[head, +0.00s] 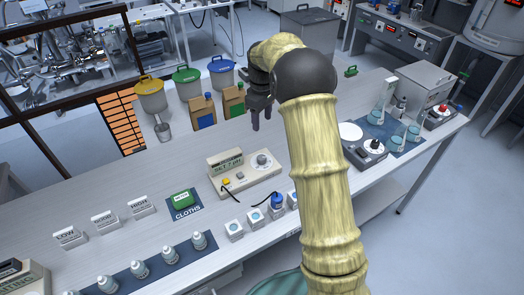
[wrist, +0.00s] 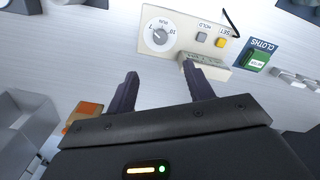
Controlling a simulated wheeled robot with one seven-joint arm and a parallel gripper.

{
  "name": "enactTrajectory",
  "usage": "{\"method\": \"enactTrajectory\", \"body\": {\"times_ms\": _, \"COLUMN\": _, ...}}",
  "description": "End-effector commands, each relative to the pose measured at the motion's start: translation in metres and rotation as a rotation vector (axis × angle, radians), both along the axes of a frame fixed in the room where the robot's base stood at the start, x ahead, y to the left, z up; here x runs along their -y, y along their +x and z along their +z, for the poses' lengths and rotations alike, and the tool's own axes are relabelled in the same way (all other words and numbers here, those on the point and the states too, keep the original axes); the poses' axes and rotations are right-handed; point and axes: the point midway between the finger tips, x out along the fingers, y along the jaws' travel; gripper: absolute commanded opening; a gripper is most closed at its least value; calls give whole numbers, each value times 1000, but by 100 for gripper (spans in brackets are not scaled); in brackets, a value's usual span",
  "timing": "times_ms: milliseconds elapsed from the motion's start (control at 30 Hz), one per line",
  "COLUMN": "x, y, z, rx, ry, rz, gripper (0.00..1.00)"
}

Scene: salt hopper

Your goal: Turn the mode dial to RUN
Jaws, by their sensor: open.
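A beige control box (head: 245,178) stands on the bench with a raised display (head: 226,166) on its left. Its grey round dial (head: 262,161) sits on a pale plate at the right end. In the wrist view the dial (wrist: 159,36) shows near the top, with lettering that seems to include RUN upside down beside it. The knob's exact setting is too small to tell. A grey and a yellow button are on the same panel. My gripper (head: 260,117) is open and empty, above the bench behind the box. Its two dark fingers (wrist: 160,72) are apart from the dial.
A green block (head: 182,198) on a CLOTHS mat is left of the box. Cardboard boxes (head: 203,112) and lidded bins stand behind.

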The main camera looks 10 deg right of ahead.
Motion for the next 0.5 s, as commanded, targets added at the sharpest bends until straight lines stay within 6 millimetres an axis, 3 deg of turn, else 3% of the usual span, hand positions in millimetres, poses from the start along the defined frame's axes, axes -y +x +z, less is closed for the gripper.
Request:
{"method": "enactTrajectory", "body": {"times_ms": 333, "x": 0, "y": 1, "z": -1, "rx": 0, "ry": 0, "rz": 2, "gripper": 52}}
{"method": "enactTrajectory", "body": {"times_ms": 500, "x": 0, "y": 0, "z": -11, "rx": -1, "ry": 0, "rz": 2, "gripper": 52}}
